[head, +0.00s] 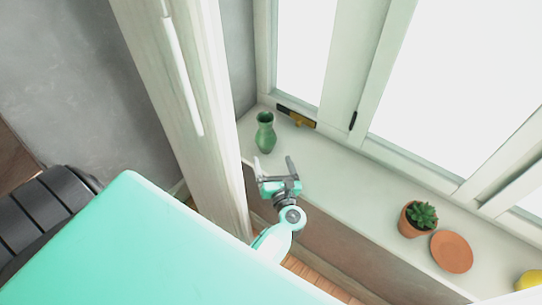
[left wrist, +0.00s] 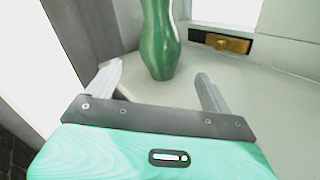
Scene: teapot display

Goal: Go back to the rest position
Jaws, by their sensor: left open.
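My left gripper (head: 274,167) is open and empty at the front edge of the windowsill. Its two spread fingers also show in the left wrist view (left wrist: 158,82). A green vase (head: 265,133) stands upright on the sill just beyond the fingertips. In the left wrist view the vase (left wrist: 160,40) stands ahead of the fingers, apart from them, with its top cut off by the frame. My right gripper is in neither view.
The pale windowsill (head: 340,180) runs below the window. A potted succulent (head: 418,218), a terracotta saucer (head: 451,251) and a yellow thing (head: 529,280) are at the right. A brass latch (head: 297,118) is behind the vase. A pale upright panel (head: 185,100) stands close left of my gripper.

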